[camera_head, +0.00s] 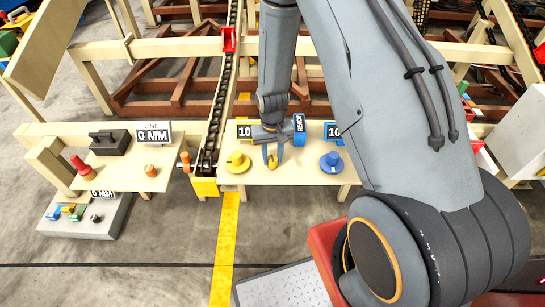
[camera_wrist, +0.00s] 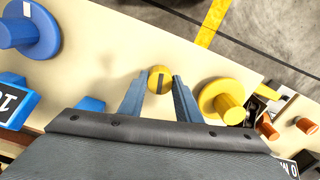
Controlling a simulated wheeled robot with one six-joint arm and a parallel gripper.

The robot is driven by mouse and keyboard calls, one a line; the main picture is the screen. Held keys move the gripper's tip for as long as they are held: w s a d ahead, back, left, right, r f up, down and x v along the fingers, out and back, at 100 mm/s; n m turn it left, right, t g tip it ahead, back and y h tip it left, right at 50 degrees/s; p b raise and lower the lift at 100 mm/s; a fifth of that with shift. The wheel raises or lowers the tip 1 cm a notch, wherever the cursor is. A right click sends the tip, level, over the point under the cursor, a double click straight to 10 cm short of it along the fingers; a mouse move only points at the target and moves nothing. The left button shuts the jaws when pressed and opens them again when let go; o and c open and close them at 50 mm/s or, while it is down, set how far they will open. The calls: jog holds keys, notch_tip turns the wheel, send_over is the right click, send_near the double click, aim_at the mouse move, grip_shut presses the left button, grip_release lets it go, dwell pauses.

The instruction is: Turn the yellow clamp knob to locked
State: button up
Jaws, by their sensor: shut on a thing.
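A small round yellow knob (camera_wrist: 160,80) with a dark line across its top stands on the cream bench (camera_head: 300,176). My gripper (camera_wrist: 158,88) reaches down over it, one finger on each side, and is shut on it. In the head view the same knob (camera_head: 272,163) shows low between my fingers. The dark line runs roughly up and down in the wrist view. A larger yellow knob on a round disc (camera_head: 237,161) stands just left of my gripper; in the wrist view it (camera_wrist: 226,104) is just right of my fingers. I cannot read any locked marking.
A blue knob on a disc (camera_head: 331,162) stands right of my gripper. A chain conveyor (camera_head: 215,125) runs along the bench's left. Floor in front is clear.

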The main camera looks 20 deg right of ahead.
jog(key=shift+w+m, duration=0.2)
jog(key=shift+m, duration=1)
jog(key=shift+r, duration=0.1)
jog(key=o, duration=1.1)
jog(key=shift+c, duration=0.2)
jog(key=shift+s, duration=0.1)
jog(key=shift+r+b, duration=0.8)
jog(key=shift+r, duration=3.05)
jog(key=shift+r, duration=0.1)
notch_tip(320, 180, up, 10)
jog(key=n, duration=0.1)
send_over(273, 158)
jog(key=s, duration=0.6)
jog(key=s+r+n, duration=0.2)
jog(key=s+r, duration=0.5)
jog(key=s, duration=0.3)
jog(key=shift+s+r+t, duration=0.15)
jog(key=shift+r+t, duration=0.25)
